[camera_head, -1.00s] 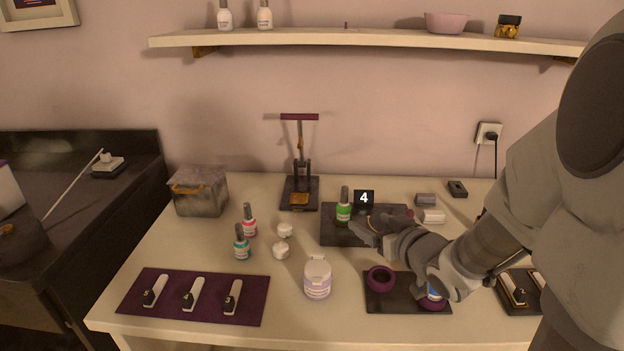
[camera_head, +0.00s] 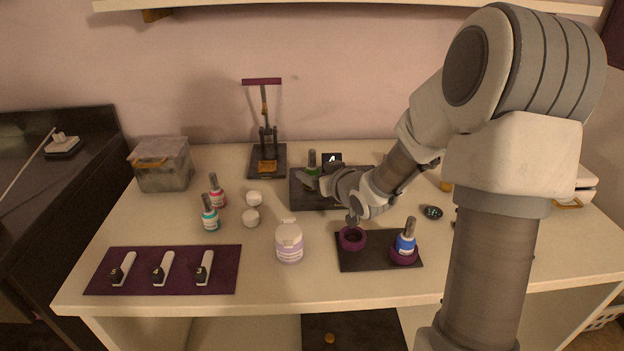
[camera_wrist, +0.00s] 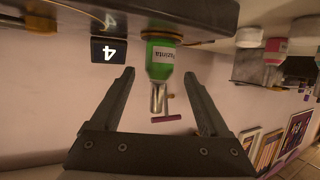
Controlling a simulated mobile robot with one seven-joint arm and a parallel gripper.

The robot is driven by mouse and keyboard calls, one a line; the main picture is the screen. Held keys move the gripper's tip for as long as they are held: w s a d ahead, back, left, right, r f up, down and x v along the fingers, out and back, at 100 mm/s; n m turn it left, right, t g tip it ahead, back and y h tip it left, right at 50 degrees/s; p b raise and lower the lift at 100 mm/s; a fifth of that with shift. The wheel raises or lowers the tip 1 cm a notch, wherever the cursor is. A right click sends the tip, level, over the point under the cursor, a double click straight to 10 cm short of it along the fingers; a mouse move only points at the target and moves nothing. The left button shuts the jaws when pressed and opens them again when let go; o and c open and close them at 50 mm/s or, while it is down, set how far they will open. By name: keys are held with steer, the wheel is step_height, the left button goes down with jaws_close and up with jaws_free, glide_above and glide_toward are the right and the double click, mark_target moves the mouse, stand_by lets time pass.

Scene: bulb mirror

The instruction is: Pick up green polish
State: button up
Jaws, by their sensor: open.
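The green polish (camera_head: 312,168) stands upright on the dark mat (camera_head: 304,201) near the back of the table, with a grey cap and green body. My gripper (camera_head: 305,182) is in front of it and hides part of the bottle in the head view. In the wrist view, which is upside down, the green polish (camera_wrist: 160,62) shows with its label, and its cap points between the two open fingers of my gripper (camera_wrist: 160,85). The fingers are apart from each other, with a gap on each side of the cap.
A display block marked 4 (camera_head: 331,160) stands right beside the green polish. A red polish (camera_head: 217,191) and a teal polish (camera_head: 209,213) stand to the left. A blue polish (camera_head: 405,238) sits in a purple ring holder at front right. A white jar (camera_head: 289,242) stands at front centre.

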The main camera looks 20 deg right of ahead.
mark_target(315, 171)
steer(key=shift+b+x, duration=0.3)
steer(key=shift+x, duration=1.3)
steer(key=shift+c, duration=0.3)
jaws_close()
